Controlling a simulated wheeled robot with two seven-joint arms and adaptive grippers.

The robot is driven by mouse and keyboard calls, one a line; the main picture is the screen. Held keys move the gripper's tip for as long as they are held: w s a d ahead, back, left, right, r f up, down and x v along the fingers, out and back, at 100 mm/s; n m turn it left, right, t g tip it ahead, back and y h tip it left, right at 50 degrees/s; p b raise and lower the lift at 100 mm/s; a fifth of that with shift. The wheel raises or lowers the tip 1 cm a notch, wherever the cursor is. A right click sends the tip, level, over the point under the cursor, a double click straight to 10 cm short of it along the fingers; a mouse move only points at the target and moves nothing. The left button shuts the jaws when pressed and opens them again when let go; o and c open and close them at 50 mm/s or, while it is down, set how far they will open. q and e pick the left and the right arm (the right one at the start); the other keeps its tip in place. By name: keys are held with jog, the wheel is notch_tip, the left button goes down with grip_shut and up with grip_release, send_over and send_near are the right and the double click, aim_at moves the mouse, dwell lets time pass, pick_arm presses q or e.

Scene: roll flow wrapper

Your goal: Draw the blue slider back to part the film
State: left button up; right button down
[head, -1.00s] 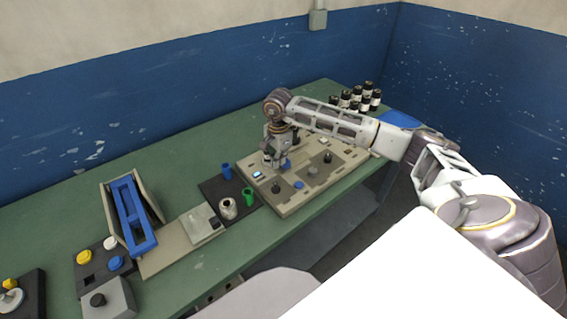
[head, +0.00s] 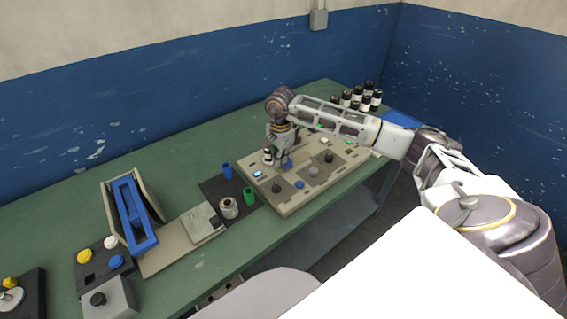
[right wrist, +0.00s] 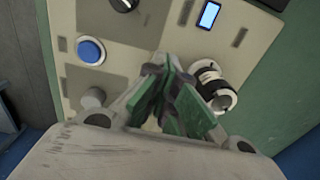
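My right gripper (head: 277,149) is over the rear left part of the beige panel (head: 288,208). In the right wrist view its green-padded fingers (right wrist: 168,85) come together, with nothing visible between them. A round blue knob (right wrist: 91,51) sits on the panel left of the fingers, apart from them; the head view shows a blue part (head: 287,163) beside the gripper. A second blue round part (head: 299,184) is nearer the panel's front edge. I cannot tell which blue part is the slider. No film is distinguishable. My left gripper is not in view.
A black-and-white cylinder (right wrist: 216,88) stands close right of the fingers. A small lit screen (right wrist: 209,15) and black knobs (head: 329,157) are on the panel. A blue frame (head: 137,232), a dark mat (head: 217,187) with cups, and several bottles (head: 356,95) stand on the green table.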

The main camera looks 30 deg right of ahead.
jog(key=shift+d+f+b, duration=0.3)
jog(key=shift+d+f, duration=0.05)
jog(key=shift+d, duration=1.15)
jog(key=shift+d+f+b, duration=0.3)
jog(key=shift+d+f, duration=0.05)
jog(key=shift+d, duration=1.2)
jog(key=shift+d+f+b, duration=0.3)
jog(key=shift+d+f, duration=0.05)
jog(key=shift+d, duration=1.15)
jog(key=shift+a, duration=0.65)
jog(key=shift+r, duration=0.15)
jog(key=shift+w+d+r+p, duration=0.15)
jog(key=shift+w+r+p, duration=0.05)
jog(key=shift+r+p, duration=0.5)
jog(key=shift+w+d+r+p, duration=0.2)
jog(key=shift+r+p, duration=0.3)
jog(key=shift+r, duration=0.25)
jog(key=shift+r+p, duration=1.35)
jog(key=shift+r, duration=1.15)
jog(key=shift+s+f, duration=0.1)
jog(key=shift+s, duration=0.05)
